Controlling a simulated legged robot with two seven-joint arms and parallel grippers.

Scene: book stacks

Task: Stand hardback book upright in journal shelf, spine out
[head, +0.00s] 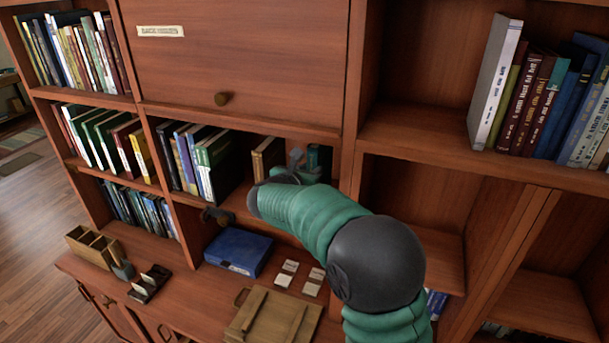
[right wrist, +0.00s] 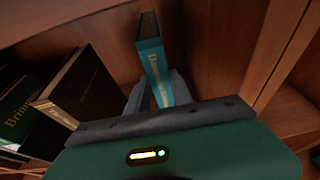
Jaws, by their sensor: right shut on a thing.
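A teal hardback book (right wrist: 152,62) with gold lettering on its spine is between the fingers of my right gripper (right wrist: 157,95) in the right wrist view. The spine faces the wrist camera and the book is roughly upright. In the head view my right gripper (head: 298,170) reaches into the middle shelf compartment (head: 240,123), and the book (head: 317,157) shows only in part behind it. A dark book with a tan edge (head: 268,157) stands to its left, with a gap between. Whether the book's foot touches the shelf floor is hidden. My left gripper is not in view.
Several books (head: 200,160) fill the compartment's left part. A blue box (head: 239,252), small cards (head: 288,268) and a wooden tray (head: 270,318) lie on the counter below. The upright divider (head: 347,165) stands close on the right of the held book.

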